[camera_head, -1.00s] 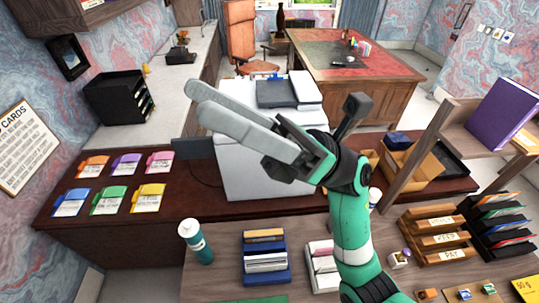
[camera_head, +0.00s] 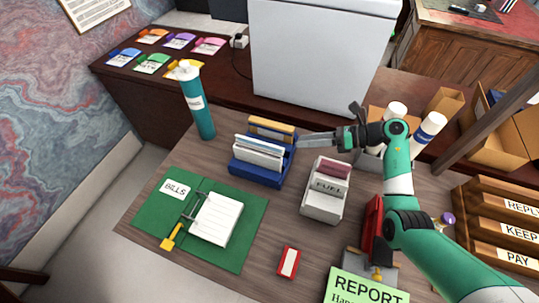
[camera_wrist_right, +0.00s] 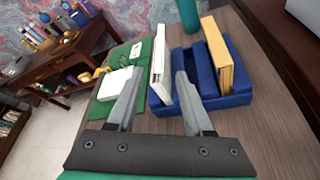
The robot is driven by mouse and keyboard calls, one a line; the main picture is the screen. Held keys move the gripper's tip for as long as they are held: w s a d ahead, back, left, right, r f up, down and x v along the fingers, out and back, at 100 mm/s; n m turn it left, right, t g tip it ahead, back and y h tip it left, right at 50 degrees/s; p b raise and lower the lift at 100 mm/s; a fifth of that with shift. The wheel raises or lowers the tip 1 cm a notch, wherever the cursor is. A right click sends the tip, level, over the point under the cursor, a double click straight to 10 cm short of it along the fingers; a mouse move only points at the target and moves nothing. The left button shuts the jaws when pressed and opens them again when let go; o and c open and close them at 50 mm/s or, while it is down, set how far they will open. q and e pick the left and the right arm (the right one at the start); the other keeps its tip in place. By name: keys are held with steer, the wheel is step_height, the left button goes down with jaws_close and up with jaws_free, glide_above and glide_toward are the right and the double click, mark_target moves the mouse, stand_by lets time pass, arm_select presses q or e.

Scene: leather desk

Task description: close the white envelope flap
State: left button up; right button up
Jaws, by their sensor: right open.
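A blue letter holder (camera_head: 262,178) stands on the desk with white envelopes (camera_head: 258,152) in its front part and a tan one (camera_head: 270,130) at the back. I cannot make out an open flap on any white envelope. My right gripper (camera_head: 312,141) is just right of the holder, pointing left toward it. In the right wrist view, my open, empty gripper (camera_wrist_right: 158,82) has the white envelopes (camera_wrist_right: 158,65) ahead between its fingertips, with the blue holder (camera_wrist_right: 222,101) and the tan envelope (camera_wrist_right: 218,55) to the right. My left gripper is out of view.
A teal bottle (camera_head: 200,115) stands behind and left of the holder. A white card box (camera_head: 322,204) is to its right. A green folder (camera_head: 240,258) with a notepad (camera_head: 218,218) lies in front left. A red-and-white box (camera_head: 288,262) lies near the front.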

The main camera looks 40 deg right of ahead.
mark_target(268, 144)
steer(key=b+x, duration=0.3)
steer(key=x, duration=0.8)
steer(key=shift+w+a, duration=0.1)
jaws_close()
